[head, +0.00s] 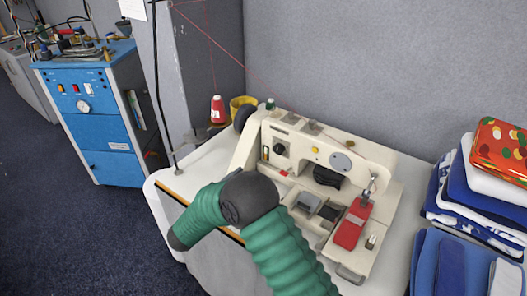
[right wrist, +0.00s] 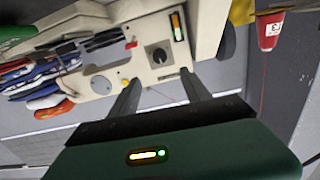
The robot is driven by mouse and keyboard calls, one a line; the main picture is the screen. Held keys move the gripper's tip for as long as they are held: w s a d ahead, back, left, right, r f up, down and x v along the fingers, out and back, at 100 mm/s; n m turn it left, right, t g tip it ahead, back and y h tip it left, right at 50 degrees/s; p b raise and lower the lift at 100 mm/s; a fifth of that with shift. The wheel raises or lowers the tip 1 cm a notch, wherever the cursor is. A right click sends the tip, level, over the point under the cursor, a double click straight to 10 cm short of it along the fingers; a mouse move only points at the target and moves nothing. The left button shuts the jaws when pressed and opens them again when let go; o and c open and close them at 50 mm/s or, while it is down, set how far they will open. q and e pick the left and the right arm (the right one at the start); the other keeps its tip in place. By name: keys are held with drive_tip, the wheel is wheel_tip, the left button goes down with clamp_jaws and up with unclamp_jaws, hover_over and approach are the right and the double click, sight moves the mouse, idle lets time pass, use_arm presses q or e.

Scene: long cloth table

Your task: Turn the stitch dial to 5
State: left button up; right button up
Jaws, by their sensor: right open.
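The cream sewing machine (head: 330,165) stands on the white table. Its stitch dial (head: 280,149) is a black round knob on a dark square plate at the left of the front. The dial also shows in the right wrist view (right wrist: 158,55), which is upside down. The dial's numbers are too small to read. My right gripper (right wrist: 160,76) is open and empty, its two dark fingers apart and pointing towards the dial's side of the machine. I cannot tell how far the tips are from the dial. In the head view neither gripper shows; a green arm with a black joint crosses in front.
Folded cloths (head: 482,180) are piled at the right. A blue cabinet (head: 95,120) stands at the left, with open floor before it.

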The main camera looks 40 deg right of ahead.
sight(277, 151)
drive_tip(key=x, duration=1.5)
drive_tip(key=shift+d, duration=0.25)
drive_tip(key=shift+c, duration=0.4)
clamp_jaws()
